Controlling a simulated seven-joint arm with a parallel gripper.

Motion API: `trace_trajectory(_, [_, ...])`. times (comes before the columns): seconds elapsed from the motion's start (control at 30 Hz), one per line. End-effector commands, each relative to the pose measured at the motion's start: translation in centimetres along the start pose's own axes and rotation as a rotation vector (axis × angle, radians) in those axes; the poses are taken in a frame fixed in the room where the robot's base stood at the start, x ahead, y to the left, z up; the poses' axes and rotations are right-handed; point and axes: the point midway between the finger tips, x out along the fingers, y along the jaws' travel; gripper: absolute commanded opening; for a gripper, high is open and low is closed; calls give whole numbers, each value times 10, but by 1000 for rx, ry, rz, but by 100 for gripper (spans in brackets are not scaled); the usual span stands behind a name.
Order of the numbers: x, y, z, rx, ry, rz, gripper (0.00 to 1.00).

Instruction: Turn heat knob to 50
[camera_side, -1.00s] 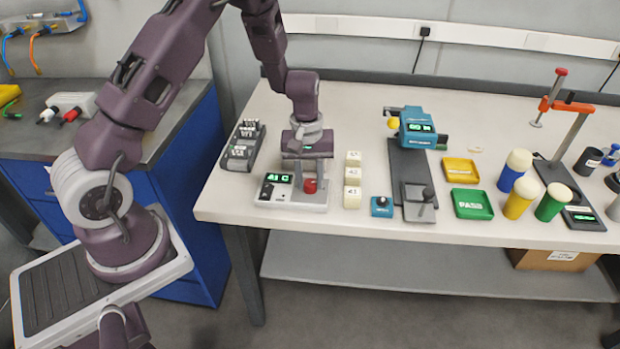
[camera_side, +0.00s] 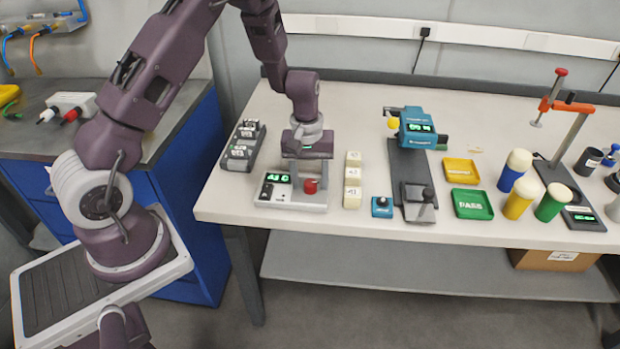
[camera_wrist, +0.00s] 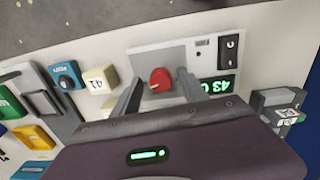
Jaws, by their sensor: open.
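The red heat knob (camera_wrist: 160,79) is on a white control box (camera_wrist: 148,57); in the side view the knob (camera_side: 310,186) is at the box's front right. A green display (camera_wrist: 218,87) beside the knob seems to read 43 C; it also shows in the side view (camera_side: 278,178). My gripper (camera_wrist: 161,76) is open, with one finger on either side of the knob. A gap shows between each finger and the knob. In the side view my wrist is above the box, and the fingers are mostly hidden.
Several cream numbered blocks (camera_side: 353,175) stand just right of the box. A small blue knob unit (camera_side: 381,206) and a teal device (camera_side: 416,126) are beyond them. A grey rack (camera_side: 241,147) stands at the left. The table's front edge is close to the box.

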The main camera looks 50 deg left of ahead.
Motion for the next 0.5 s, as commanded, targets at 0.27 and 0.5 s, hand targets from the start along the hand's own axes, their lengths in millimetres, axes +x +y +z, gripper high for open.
trace_trajectory(0.27, [-44, 1, -1, 2, 5, 3, 51])
trace_trajectory(0.5, [-71, 0, 0, 1, 1, 0, 51])
